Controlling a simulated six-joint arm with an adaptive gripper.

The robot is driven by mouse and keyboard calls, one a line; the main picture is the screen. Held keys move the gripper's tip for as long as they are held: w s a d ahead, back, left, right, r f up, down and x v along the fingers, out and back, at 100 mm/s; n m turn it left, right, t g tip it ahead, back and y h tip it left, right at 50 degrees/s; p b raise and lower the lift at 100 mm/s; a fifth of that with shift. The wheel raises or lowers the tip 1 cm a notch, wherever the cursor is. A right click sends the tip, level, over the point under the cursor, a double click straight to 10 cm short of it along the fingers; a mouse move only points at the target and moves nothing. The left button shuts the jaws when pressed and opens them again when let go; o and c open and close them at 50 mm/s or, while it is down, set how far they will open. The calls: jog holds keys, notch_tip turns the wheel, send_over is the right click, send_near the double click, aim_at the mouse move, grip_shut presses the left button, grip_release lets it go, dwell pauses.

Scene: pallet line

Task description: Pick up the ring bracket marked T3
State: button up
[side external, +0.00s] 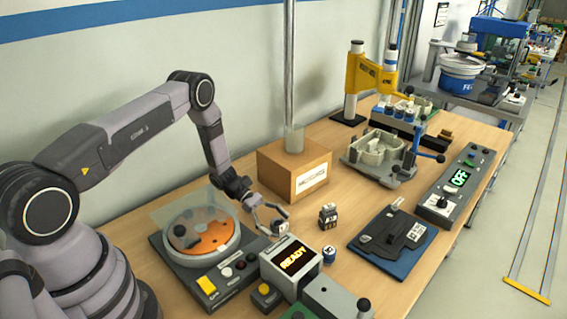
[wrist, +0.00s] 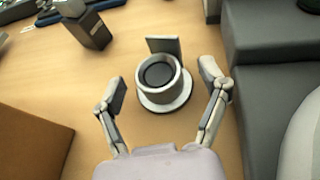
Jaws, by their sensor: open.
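A grey ring bracket (wrist: 150,98) stands on the wooden table in the wrist view. It has a round cup-like ring with a dark opening, a wide base flange and an upright plate behind. My gripper (wrist: 164,84) is open, with one finger on each side of the ring and a gap at both sides. In the side view my gripper (side external: 268,218) is low over the table, and the bracket (side external: 280,227) shows small and partly hidden at its fingers. No T3 mark can be read on it.
A small dark block (side external: 328,216) with a white label stands right of my gripper; a blue-and-white piece (side external: 329,254) is nearer the front. A display box (side external: 291,262) reading READY, a cardboard box (side external: 294,170) and a round orange-disc machine (side external: 205,240) stand close around.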

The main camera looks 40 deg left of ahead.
jog(key=c, duration=1.3)
jog(key=shift+r, duration=0.1)
